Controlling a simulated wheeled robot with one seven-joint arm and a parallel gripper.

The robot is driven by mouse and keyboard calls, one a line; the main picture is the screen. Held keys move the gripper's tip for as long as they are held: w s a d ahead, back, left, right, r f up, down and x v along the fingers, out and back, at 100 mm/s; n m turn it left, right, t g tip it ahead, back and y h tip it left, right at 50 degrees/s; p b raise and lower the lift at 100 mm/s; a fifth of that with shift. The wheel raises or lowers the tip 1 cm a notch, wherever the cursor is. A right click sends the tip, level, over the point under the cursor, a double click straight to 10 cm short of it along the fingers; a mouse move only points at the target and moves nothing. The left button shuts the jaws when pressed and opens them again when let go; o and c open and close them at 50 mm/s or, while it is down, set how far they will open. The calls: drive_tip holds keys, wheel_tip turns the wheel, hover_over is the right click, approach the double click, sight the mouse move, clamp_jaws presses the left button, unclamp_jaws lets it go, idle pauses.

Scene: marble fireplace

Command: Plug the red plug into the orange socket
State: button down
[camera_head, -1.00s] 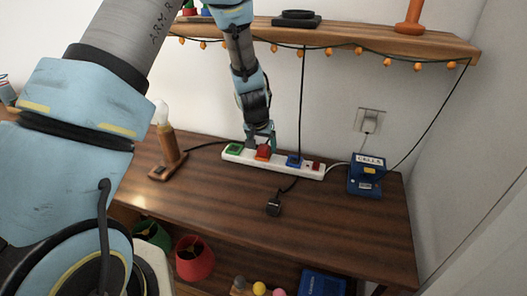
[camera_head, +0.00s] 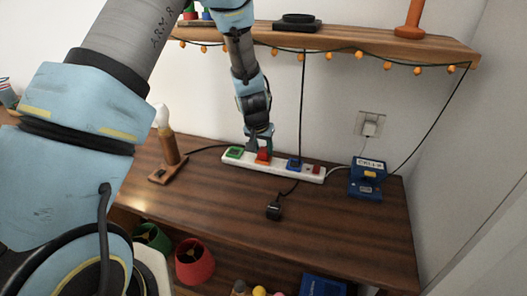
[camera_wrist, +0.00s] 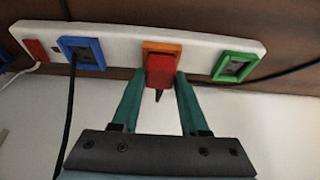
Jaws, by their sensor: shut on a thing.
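My gripper (camera_head: 264,143) is shut on the red plug (camera_head: 264,154) above the white power strip (camera_head: 275,164). In the wrist view the two green fingers of my gripper (camera_wrist: 160,82) hold the sides of the red plug (camera_wrist: 160,72). The plug lies over the orange socket (camera_wrist: 162,47), whose rim shows along one side of it. A short dark stub sticks out of the plug between the fingers. I cannot tell how deep the plug sits in the socket.
The strip also has a green socket (camera_wrist: 236,66) and a blue socket (camera_wrist: 82,54) with a black cord. A black plug (camera_head: 274,210) lies on the wooden table. A lamp (camera_head: 168,155) stands left, a blue box (camera_head: 367,180) right. A shelf (camera_head: 360,38) with orange lights hangs above.

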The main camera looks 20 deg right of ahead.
drive_tip(key=shift+r, duration=0.55)
wheel_tip(320, 180, up, 2)
drive_tip(key=shift+d+b, duration=0.1)
drive_tip(key=shift+b, duration=0.45)
drive_tip(key=s+a+b, duration=0.6)
drive_tip(key=s+a, duration=0.6)
drive_tip(key=s, duration=0.1)
drive_tip(key=shift+s+a+r, duration=0.15)
drive_tip(key=shift+a, duration=0.1)
wheel_tip(320, 180, up, 4)
drive_tip(key=p, duration=0.8)
hover_over(265, 148)
drive_tip(key=s+a, duration=0.1)
drive_tip(key=shift+s+a+f, duration=0.1)
drive_tip(key=shift+f, duration=0.1)
drive_tip(key=shift+f, duration=0.15)
drive_tip(key=shift+f+b, duration=2.3)
drive_tip(key=shift+f, duration=0.55)
